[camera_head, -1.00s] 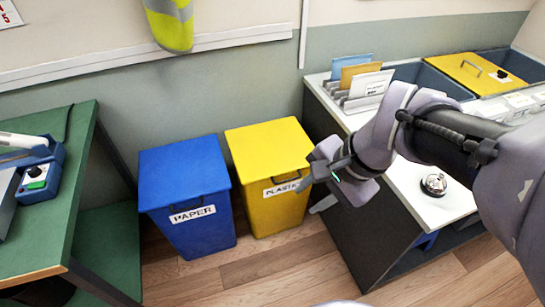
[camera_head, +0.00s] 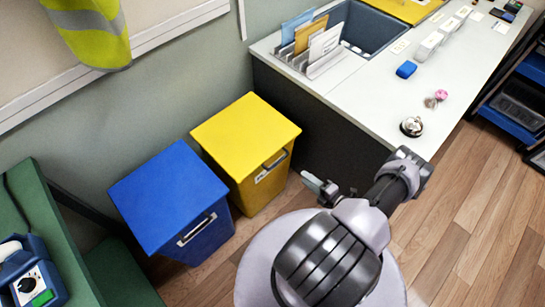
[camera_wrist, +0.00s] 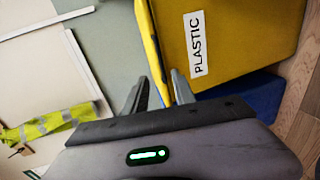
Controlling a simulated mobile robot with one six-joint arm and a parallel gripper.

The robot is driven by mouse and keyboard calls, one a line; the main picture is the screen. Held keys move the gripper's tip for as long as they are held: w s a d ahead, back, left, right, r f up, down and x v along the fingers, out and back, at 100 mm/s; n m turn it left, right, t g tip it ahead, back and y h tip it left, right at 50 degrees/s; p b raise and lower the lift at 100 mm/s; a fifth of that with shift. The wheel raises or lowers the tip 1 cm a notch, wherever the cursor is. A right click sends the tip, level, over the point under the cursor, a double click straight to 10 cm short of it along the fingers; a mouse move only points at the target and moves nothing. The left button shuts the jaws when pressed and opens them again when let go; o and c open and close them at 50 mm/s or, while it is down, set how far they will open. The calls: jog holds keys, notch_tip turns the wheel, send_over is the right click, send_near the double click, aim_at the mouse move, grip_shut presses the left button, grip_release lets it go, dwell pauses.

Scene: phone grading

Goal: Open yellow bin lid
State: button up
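The yellow bin (camera_head: 262,190) stands against the wall, its flat yellow lid (camera_head: 245,130) shut, with a dark handle (camera_head: 274,160) at the front edge. My gripper (camera_head: 318,187) is in front of the bin, to the right of the handle and apart from it. In the wrist view the bin's front (camera_wrist: 235,45) shows a PLASTIC label (camera_wrist: 195,43), turned sideways. The lid's yellow edge (camera_wrist: 150,45) runs down toward the gap between my two fingers (camera_wrist: 160,92). The fingers are apart and nothing is visibly held.
A blue bin (camera_head: 200,238) with a shut lid stands directly left of the yellow bin. A white-topped counter (camera_head: 375,105) is close on the right, with a bell (camera_head: 411,127) near its front edge. A green table (camera_head: 50,240) is at left. Wooden floor is free at right.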

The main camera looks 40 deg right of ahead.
aim_at(280, 160)
jog(key=b+x, duration=0.3)
jog(key=x, duration=1.2)
jog(key=shift+w+a, duration=0.1)
jog(key=shift+a, duration=0.1)
grip_shut()
dwell(0.5)
